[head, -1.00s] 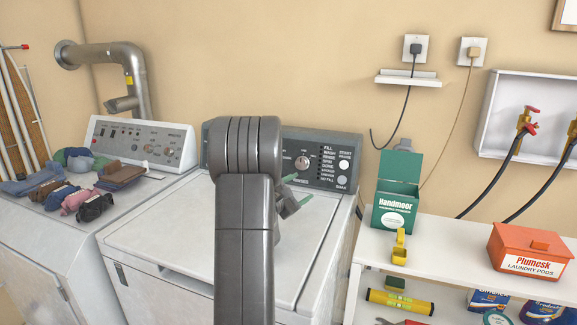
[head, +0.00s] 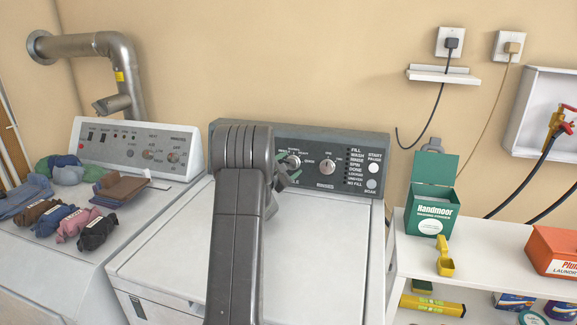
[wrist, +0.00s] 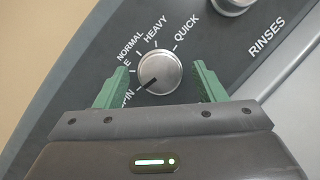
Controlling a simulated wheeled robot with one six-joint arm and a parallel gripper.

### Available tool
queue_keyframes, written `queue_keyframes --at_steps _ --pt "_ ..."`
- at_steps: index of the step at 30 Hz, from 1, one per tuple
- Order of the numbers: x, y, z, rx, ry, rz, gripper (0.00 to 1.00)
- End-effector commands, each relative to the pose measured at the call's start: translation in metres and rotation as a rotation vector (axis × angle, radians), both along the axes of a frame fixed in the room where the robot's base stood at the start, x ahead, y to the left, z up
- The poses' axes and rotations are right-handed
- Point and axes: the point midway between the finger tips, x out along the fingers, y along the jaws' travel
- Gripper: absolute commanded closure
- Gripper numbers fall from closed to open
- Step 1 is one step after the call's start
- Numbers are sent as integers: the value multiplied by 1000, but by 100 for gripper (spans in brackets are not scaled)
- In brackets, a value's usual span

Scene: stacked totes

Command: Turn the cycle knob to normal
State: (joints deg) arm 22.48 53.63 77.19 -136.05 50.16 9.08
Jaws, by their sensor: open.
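The cycle knob (wrist: 160,72) is a round silver dial on the dark washer panel. Its dark pointer mark faces lower left, toward a label ending in "PIN", with NORMAL, HEAVY and QUICK further clockwise. My gripper (wrist: 158,84) is open, with one green finger on the left of the knob and one on the right. Gaps show between the fingers and the knob; I see no contact. In the head view the cycle knob (head: 293,161) shows just past my gripper (head: 281,172), and my arm hides part of the panel's left side.
The rinses knob (head: 327,166) sits right of the cycle knob, with start and soak buttons beyond. The washer lid (head: 165,240) below is clear. A dryer (head: 110,250) with folded clothes stands left. A shelf (head: 490,250) with a green box (head: 431,210) stands right.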

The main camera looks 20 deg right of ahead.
Motion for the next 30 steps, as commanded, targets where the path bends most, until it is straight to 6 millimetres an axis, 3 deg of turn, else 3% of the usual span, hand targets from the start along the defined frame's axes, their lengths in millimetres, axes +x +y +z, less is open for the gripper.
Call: queue_keyframes --at_steps 3,10,20,30 --pt "0 0 0 0 0 0 38" --pt "0 0 0 0 0 0 81" --pt "0 1 -2 32 -26 -11 81" --pt "1 2 -4 209 -162 -69 81"
